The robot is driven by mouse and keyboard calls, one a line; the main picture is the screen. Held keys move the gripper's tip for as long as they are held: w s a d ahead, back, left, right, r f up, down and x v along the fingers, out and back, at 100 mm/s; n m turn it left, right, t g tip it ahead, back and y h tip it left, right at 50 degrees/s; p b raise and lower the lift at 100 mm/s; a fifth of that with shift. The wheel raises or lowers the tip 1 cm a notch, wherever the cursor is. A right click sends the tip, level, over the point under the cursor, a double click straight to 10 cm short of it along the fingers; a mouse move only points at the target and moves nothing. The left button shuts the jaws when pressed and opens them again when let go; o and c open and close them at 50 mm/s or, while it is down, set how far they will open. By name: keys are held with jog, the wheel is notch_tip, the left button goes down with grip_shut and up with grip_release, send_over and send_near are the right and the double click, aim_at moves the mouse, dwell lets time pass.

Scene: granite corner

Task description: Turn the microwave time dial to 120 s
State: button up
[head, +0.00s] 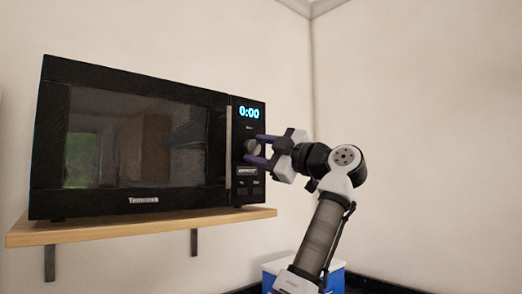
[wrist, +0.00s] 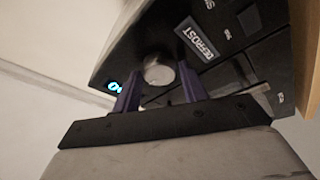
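The black microwave (head: 140,110) has its door shut, and its display (head: 249,113) reads 0:00. The round silver time dial (head: 251,146) is on the control panel below the display. It also shows in the wrist view (wrist: 158,72). My gripper (head: 257,151) is at the panel with its purple fingers pointing at the dial. In the wrist view my gripper (wrist: 158,84) is open, one finger on each side of the dial. Whether the fingers touch the dial cannot be told.
The microwave stands on a wooden shelf (head: 130,230) with dark brackets. The DEFROST button (wrist: 196,38) and other buttons sit near the dial. A blue and white box (head: 275,268) is below, partly behind my arm. The wall to the right is bare.

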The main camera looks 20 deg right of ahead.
jog(key=c, duration=0.6)
jog(key=shift+f+m, duration=0.1)
jog(key=shift+m, duration=0.4)
jog(key=m+t+h, duration=0.1)
jog(key=m, duration=0.5)
jog(key=shift+a+t+h, duration=0.15)
jog(key=shift+t+h, duration=0.25)
jog(key=m+h, duration=0.1)
jog(key=m, duration=0.2)
jog(key=m+t+h, duration=0.1)
jog(key=m+h, duration=0.1)
jog(key=m, duration=0.2)
jog(key=shift+s+a, duration=0.1)
jog(key=shift+a, duration=0.05)
jog(key=m+h, duration=0.2)
jog(key=m, duration=0.3)
jog(key=shift+a+p, duration=0.1)
jog(key=shift+p, duration=0.3)
jog(key=m, duration=0.2)
jog(key=m+h+p, duration=0.1)
jog(key=m, duration=0.1)
jog(key=shift+r+m+h, duration=0.2)
jog(key=shift+m+h, duration=0.1)
jog(key=shift+m, duration=0.1)
jog(key=m+g+h+p, duration=0.1)
jog(key=m+p, duration=0.2)
jog(key=m, duration=0.3)
jog(key=shift+s+a, duration=0.1)
